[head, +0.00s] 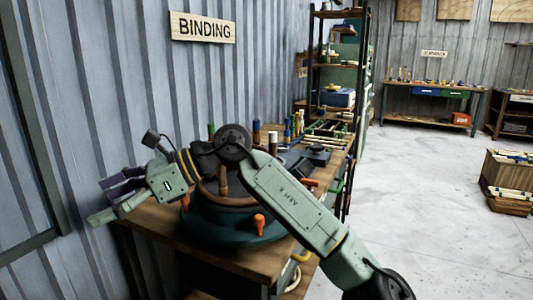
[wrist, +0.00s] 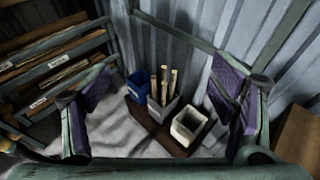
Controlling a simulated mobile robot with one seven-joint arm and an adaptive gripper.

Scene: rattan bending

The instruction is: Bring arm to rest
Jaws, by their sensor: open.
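My arm reaches from the lower right over the workbench (head: 150,216) in the head view. My gripper (head: 103,204) is at its far left end, beyond the bench's left end and close to the corrugated wall. In the wrist view my gripper (wrist: 160,112) has its two purple-padded fingers wide apart, with nothing between them. Below and beyond the fingers are a blue bin (wrist: 138,87), a grey bin (wrist: 163,112) holding several light sticks, and an empty-looking pale square bin (wrist: 189,125). They stand together on a dark base, apart from the fingers.
A round dark-green fixture (head: 222,225) with orange handles sits on the bench under my arm. Bottles and tools line the bench behind it. A tall shelf (head: 369,75) stands beyond. A wooden crate (head: 508,168) is at right. The concrete floor (head: 430,190) between is clear.

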